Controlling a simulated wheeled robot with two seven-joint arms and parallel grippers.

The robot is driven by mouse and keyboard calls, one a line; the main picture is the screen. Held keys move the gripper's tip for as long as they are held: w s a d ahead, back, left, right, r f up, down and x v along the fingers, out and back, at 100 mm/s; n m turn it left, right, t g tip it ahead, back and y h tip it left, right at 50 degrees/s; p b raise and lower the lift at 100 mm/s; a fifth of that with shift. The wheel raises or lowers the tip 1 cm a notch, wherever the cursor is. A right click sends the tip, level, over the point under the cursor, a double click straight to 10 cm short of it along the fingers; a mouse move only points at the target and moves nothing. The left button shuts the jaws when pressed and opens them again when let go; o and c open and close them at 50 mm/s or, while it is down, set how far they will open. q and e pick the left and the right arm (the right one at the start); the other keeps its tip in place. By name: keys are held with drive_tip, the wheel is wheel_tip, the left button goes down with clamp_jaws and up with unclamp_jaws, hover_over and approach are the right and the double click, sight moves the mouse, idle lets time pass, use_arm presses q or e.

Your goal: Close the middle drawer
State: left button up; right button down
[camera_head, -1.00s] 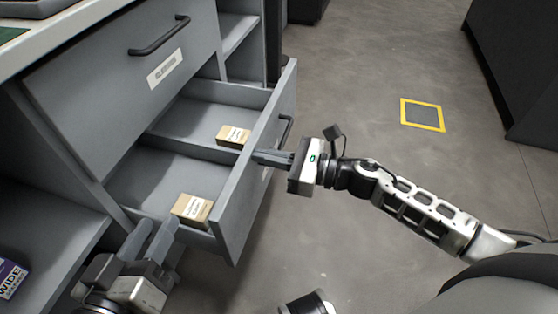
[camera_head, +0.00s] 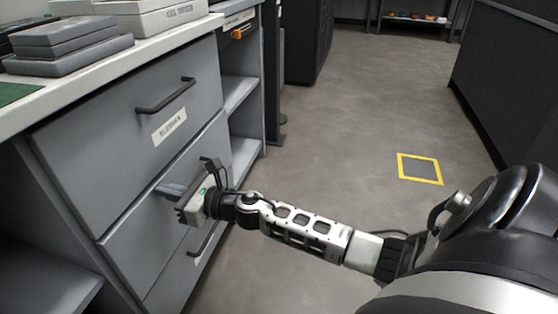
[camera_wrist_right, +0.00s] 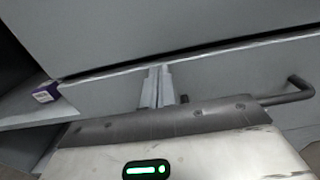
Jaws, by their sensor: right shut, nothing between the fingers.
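The grey middle drawer (camera_head: 128,248) sits in the cabinet below the top drawer (camera_head: 125,140), its front about level with the other fronts. My right gripper (camera_head: 168,188) is shut and empty, its fingertips at the middle drawer's front. In the right wrist view the fingers (camera_wrist_right: 156,88) point at the front just below its top edge, with a dark gap above that edge. The drawer's handle (camera_wrist_right: 296,92) shows at the right there. The gripper hides part of the front in the head view. The drawer's inside is hidden. My left gripper is out of view.
A worktop (camera_head: 110,62) with stacked grey boxes (camera_head: 70,45) is above the drawers. Open shelves (camera_head: 238,92) stand beyond them, and a purple box (camera_wrist_right: 46,93) shows in the wrist view. The floor right of the cabinet is clear, with a yellow-framed square (camera_head: 420,168).

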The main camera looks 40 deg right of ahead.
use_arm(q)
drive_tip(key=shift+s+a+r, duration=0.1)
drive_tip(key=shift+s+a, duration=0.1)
use_arm(e)
drive_tip(key=shift+w+a+r, duration=0.2)
drive_tip(key=shift+w+a, duration=0.05)
drive_tip(key=shift+w, duration=0.25)
drive_tip(key=shift+a, duration=0.15)
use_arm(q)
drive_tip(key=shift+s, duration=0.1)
